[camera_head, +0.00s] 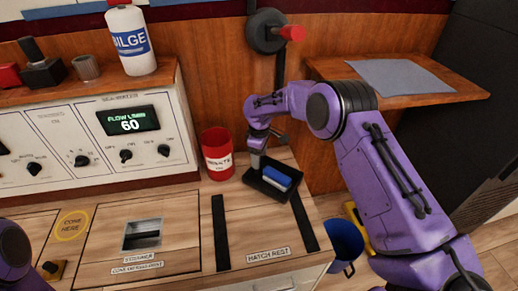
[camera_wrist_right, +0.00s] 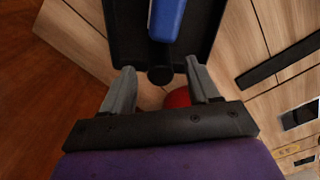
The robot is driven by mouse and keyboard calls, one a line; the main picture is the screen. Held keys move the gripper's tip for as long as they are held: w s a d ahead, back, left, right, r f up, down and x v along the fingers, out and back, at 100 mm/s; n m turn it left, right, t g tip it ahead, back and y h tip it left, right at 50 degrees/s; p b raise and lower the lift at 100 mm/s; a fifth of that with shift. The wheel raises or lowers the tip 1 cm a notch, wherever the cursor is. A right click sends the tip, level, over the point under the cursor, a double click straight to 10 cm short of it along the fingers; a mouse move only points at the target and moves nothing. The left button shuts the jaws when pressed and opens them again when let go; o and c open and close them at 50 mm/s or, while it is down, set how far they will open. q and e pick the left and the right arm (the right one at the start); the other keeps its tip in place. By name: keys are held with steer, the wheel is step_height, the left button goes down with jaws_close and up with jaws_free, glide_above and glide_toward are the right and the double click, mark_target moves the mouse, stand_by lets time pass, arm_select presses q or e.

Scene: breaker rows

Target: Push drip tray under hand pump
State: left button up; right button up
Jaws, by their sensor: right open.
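The drip tray appears to be the black tray (camera_head: 252,177) on the wooden counter's right part, with a blue and white block (camera_head: 277,177) in it. The tray's black wall (camera_wrist_right: 120,45) fills the top of the right wrist view, with a round black knob (camera_wrist_right: 160,75) at its near side. My right gripper (camera_head: 258,158) is at the tray's back-left edge. In the wrist view its open fingers (camera_wrist_right: 160,70) stand either side of the knob; contact is unclear. A dark round wall fitting with a red handle (camera_head: 265,31), possibly the hand pump, is above. My left gripper is out of view.
A red cup (camera_head: 217,154) stands just left of the tray. Two black strips (camera_head: 220,233) lie on the counter in front, near the hatch rest label. A blue bucket (camera_head: 343,246) is on the floor to the right. A control panel (camera_head: 75,148) borders the left.

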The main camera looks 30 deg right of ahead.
step_height(320, 180, down, 5)
steer(key=shift+f+b, duration=0.2)
steer(key=shift+b, duration=0.3)
jaws_close()
